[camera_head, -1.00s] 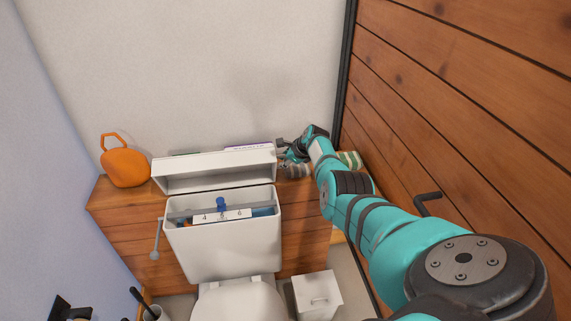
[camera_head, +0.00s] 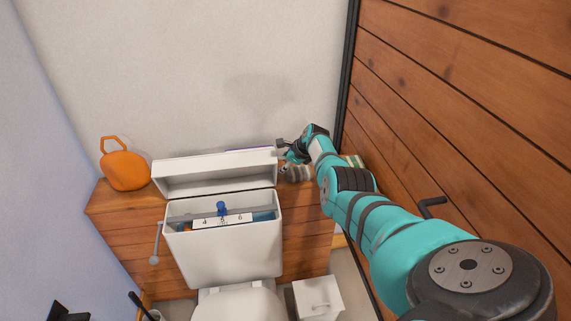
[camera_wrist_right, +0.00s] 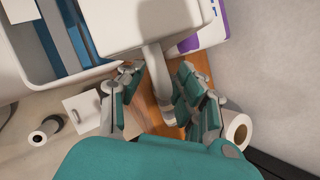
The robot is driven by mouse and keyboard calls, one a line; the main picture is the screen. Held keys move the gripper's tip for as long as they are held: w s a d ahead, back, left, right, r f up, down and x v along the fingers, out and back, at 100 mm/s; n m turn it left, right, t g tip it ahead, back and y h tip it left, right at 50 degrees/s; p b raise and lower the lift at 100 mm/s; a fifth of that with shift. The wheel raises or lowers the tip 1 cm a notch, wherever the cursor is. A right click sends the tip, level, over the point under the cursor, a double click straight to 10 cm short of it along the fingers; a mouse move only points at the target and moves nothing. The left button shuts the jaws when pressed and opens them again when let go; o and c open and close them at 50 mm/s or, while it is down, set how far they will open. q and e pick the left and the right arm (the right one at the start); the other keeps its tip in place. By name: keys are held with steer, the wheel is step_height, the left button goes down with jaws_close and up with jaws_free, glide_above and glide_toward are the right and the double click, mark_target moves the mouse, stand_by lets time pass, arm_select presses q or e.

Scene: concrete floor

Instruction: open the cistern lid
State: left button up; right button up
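The white cistern lid (camera_head: 212,171) is raised and tilted up behind the white cistern (camera_head: 225,255), its hollow underside facing me. The cistern's top is open, showing a blue knob (camera_head: 221,208) and a white numbered plate (camera_head: 222,221) inside. My right gripper (camera_head: 286,150) is at the lid's right end in the head view. In the right wrist view its fingers (camera_wrist_right: 158,86) are spread, with a pale cylindrical thing (camera_wrist_right: 159,75) visible between them. The lid (camera_wrist_right: 125,25) is just beyond the fingers there; I cannot tell whether they touch it. My left gripper is not in view.
A wooden ledge (camera_head: 112,203) runs behind the cistern, with an orange bag-like object (camera_head: 124,169) on its left. A wooden plank wall (camera_head: 470,110) closes the right side. A white bin (camera_head: 317,298) stands beside the toilet.

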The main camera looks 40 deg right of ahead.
steer(key=shift+s+d+r, duration=0.15)
steer(key=shift+s+r, duration=0.25)
steer(key=shift+r, duration=0.2)
steer(key=v, duration=1)
steer(key=shift+s+r, duration=0.2)
